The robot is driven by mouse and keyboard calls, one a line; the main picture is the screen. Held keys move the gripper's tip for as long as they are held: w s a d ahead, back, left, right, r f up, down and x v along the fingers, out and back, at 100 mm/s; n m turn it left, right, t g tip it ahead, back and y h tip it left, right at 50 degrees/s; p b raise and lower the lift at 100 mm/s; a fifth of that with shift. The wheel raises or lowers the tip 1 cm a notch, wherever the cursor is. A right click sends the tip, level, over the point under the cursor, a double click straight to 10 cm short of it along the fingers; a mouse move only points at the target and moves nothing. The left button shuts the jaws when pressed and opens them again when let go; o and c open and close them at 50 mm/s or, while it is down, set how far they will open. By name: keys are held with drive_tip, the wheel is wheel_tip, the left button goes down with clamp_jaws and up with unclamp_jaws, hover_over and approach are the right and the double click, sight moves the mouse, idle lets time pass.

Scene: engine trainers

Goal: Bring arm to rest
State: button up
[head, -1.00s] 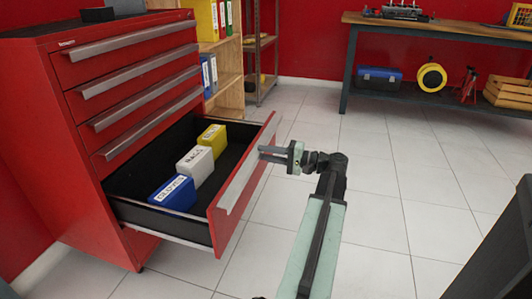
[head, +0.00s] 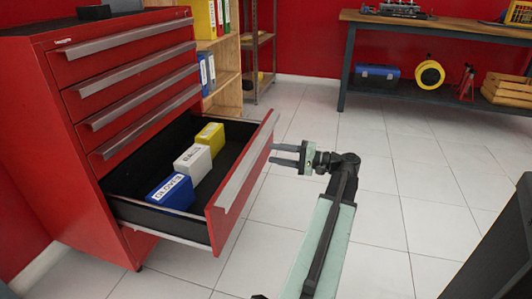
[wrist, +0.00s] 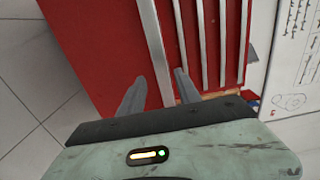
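My gripper (head: 287,155) is to the right of the open bottom drawer's front (head: 242,180) in the head view. Its two fingers are apart with nothing between them. In the wrist view the fingers of my gripper (wrist: 155,85) point at the red cabinet front (wrist: 100,50) and its grey handle bars. A small gap shows between the fingertips and the drawer handle (head: 247,162) in the head view. The red tool cabinet (head: 60,170) has its bottom drawer pulled out and its upper drawers shut.
In the drawer sit a blue box (head: 172,193) marked GLOVES, a white box (head: 193,163) and a yellow box (head: 211,138). A workbench (head: 460,27) stands at the back right. A dark object (head: 500,250) fills the lower right. The tiled floor between is clear.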

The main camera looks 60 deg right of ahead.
drive_tip(key=v, duration=0.3)
idle(0.4)
